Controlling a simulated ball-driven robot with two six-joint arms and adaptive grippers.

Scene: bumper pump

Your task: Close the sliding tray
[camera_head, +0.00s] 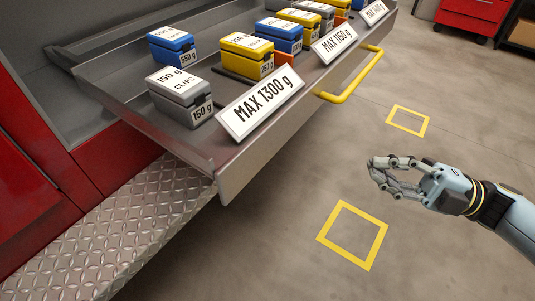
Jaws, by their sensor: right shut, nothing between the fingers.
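The sliding tray (197,151) stands pulled out from a red cabinet and holds several small labelled boxes. A yellow handle (352,83) is fixed along its front edge. A white sign reading MAX 1300 g (258,103) leans at the near part of the front edge, with more MAX signs farther along. My right gripper (376,172) is shut and empty, over the floor to the right of the tray and apart from the handle. My left gripper is not in view.
A grey box (181,97), a blue box (172,47) and a yellow box (246,56) sit in the tray. A diamond-plate step (130,222) lies below it. Yellow squares mark the open floor (300,230). A red cart (470,17) stands far right.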

